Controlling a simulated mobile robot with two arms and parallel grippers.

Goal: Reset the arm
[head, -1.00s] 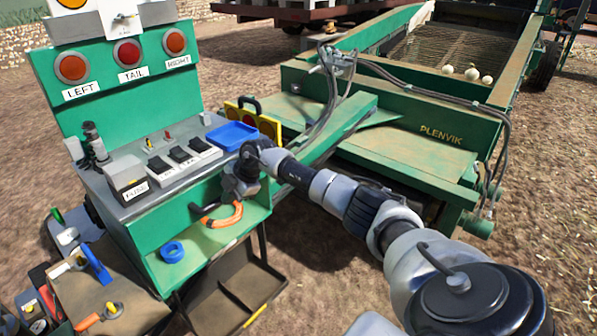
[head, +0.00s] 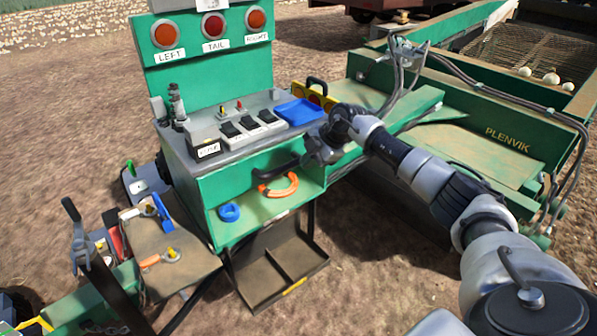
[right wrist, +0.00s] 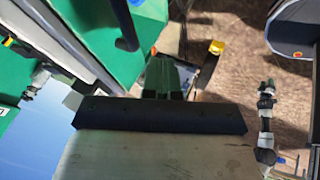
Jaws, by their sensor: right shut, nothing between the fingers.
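My right arm comes in from the lower right of the head view. Its dark gripper (head: 316,152) hangs in front of the green control console (head: 222,82), just below the blue tray (head: 299,112) and beside the open shelf. The gripper is shut and holds nothing. It looks apart from the black handle (head: 276,168) on the shelf front, though the exact gap is hard to judge. The right wrist view shows a dark bar and a pale block close to the camera, with green console parts and soil beyond.
An orange ring (head: 279,187) and a blue tape roll (head: 229,212) lie on the shelf. A dark open bin (head: 265,262) sits below. The green Plenvik machine (head: 470,150) stands at right. A cluttered small table (head: 172,240) stands at lower left. Bare soil lies between.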

